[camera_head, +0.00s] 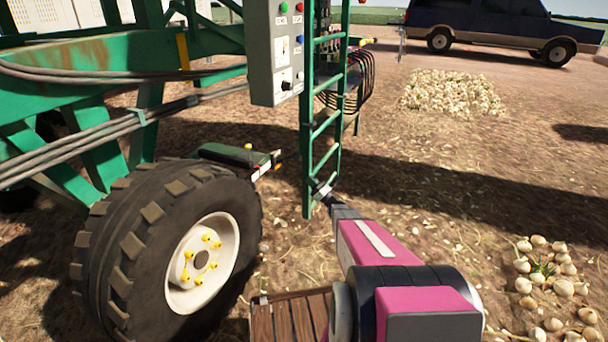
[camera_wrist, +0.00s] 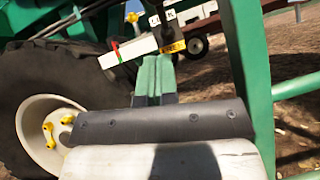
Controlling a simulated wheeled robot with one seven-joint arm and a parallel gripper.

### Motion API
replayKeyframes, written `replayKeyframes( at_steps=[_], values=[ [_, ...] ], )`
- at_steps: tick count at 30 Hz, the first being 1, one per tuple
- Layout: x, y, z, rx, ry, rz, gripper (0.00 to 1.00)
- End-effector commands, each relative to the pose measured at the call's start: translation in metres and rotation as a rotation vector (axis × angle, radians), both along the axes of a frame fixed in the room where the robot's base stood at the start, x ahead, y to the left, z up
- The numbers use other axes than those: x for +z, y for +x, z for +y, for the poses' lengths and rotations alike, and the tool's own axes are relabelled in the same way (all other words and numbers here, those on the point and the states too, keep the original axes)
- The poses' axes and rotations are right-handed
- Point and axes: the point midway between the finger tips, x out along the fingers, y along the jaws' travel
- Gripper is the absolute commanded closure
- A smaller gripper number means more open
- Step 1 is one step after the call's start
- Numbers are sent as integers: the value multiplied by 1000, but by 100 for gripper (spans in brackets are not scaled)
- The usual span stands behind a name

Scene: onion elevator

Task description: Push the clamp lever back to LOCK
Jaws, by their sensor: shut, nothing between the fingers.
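A small yellow knob (camera_head: 248,147) stands over a green beam end (camera_head: 232,155) beside the wheel; it also shows at the top of the wrist view (camera_wrist: 132,17), on a short stalk. It looks like the clamp lever's end, but I cannot tell its setting. My gripper (camera_head: 318,188) is shut and empty at the ladder's lower part.
A green ladder (camera_head: 322,130) stands close to my gripper, its rail (camera_wrist: 250,70) just right of the fingers. A large tyre (camera_head: 165,240) is at left, a grey control box (camera_head: 275,55) above. A wooden board (camera_head: 290,318) is below. Onions (camera_head: 545,270) lie on open ground at right.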

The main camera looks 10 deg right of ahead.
Motion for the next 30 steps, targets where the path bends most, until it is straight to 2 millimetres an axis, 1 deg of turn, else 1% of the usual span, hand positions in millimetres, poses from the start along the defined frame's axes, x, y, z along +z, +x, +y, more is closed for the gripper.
replayKeyframes(
  at_steps=[1, 3, 9, 23, 26, 30],
  values=[
    [-4, -6, -6, -2, 0, 1, 100],
    [-9, -12, -12, -2, 1, 0, 100],
    [-18, -21, -21, -1, -1, 1, 100],
    [-17, -22, -22, -3, 6, 14, 100],
    [-11, -19, -21, -16, 34, 74, 100],
    [0, -10, -20, -56, 129, 246, 100]
  ],
)
